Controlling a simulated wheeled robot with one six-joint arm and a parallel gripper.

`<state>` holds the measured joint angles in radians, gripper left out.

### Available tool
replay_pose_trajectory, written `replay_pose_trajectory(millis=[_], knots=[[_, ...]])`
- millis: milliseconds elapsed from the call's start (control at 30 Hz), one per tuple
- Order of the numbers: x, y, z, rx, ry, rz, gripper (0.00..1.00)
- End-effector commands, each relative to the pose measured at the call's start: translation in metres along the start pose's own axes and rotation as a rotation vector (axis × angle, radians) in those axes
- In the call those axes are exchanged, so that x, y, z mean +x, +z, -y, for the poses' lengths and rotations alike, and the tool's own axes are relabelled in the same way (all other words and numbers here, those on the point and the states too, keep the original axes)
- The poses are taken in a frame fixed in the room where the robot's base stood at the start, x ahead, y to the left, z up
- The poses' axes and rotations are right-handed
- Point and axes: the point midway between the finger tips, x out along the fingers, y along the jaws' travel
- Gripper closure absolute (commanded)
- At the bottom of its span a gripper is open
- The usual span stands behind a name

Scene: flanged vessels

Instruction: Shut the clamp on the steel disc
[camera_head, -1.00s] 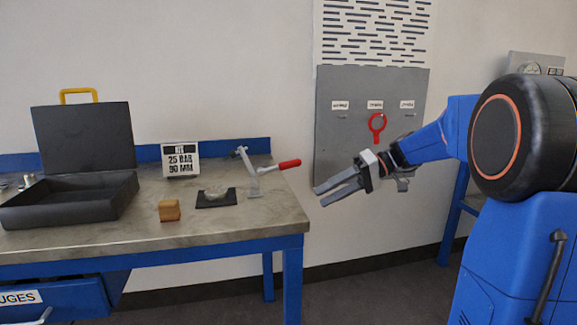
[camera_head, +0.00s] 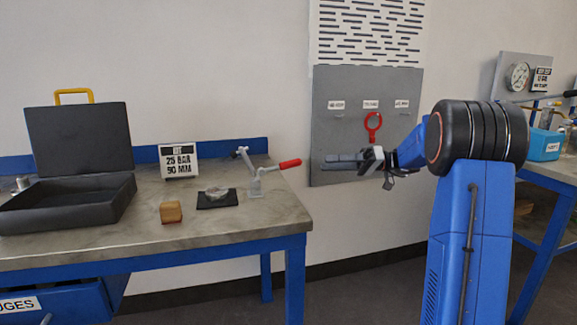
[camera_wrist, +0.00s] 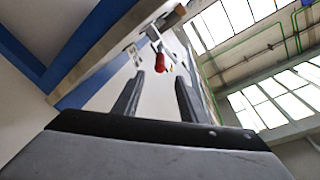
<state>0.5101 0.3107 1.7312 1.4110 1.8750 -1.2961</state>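The clamp (camera_head: 252,171) stands on the table, a grey toggle clamp with a red-tipped handle (camera_head: 289,164) pointing right. Its arm is raised at the upper left, so it stands open. The steel disc (camera_head: 216,191) lies on a black pad (camera_head: 217,201) just left of the clamp. My gripper (camera_head: 328,162) is to the right of the table, level with the red handle and apart from it. In the wrist view the two fingers (camera_wrist: 158,92) are spread with nothing between them, and the red handle (camera_wrist: 160,62) shows beyond them. The disc cannot be made out there.
A wooden block (camera_head: 171,212), an open black case (camera_head: 82,165) and a sign reading 25 BAR 90 MM (camera_head: 180,161) stand on the table (camera_head: 130,240). A grey panel with a red ring tool (camera_head: 373,127) hangs behind my gripper. Another bench is at right.

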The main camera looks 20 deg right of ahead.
Motion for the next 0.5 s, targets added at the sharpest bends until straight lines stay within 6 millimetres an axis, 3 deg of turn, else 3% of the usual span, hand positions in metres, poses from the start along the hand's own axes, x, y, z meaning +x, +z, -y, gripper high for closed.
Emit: replay_pose_trajectory(millis=[500], knots=[[0.093, 0.000, 0.001, 0.000, -0.001, 0.002, 0.62]])
